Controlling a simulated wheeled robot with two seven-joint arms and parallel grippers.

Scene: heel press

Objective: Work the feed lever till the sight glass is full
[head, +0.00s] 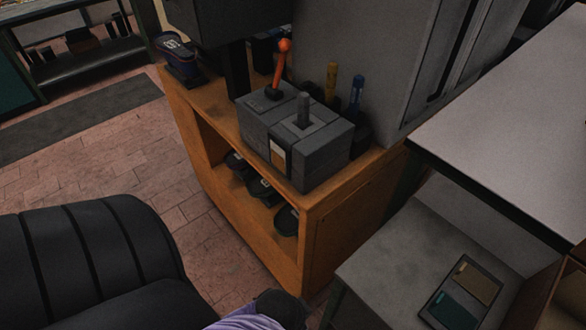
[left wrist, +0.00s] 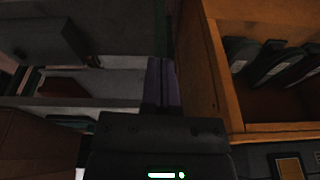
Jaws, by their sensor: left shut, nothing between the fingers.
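A grey box (head: 325,157) sits on top of the wooden cabinet in the head view. A lever with an orange shaft and ball knob (head: 284,48) rises from its back left, leaning slightly right. A short grey post (head: 304,108) stands in a recess on its top; the frames do not say which is the feed lever. A small framed brown and pale panel (head: 279,156), perhaps the sight glass, is on its front; its level is unclear. A similar panel shows in the left wrist view (left wrist: 290,168). My left gripper (left wrist: 162,62) is shut and empty, apart from the box. My right gripper is not in view.
The wooden cabinet (head: 307,240) has an open shelf with several dark items. A yellow-topped and a blue-topped tool (head: 356,90) stand behind the box. A pale table (head: 510,120) and a lower grey surface (head: 390,262) lie right. The brick floor (head: 130,150) at left is open.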

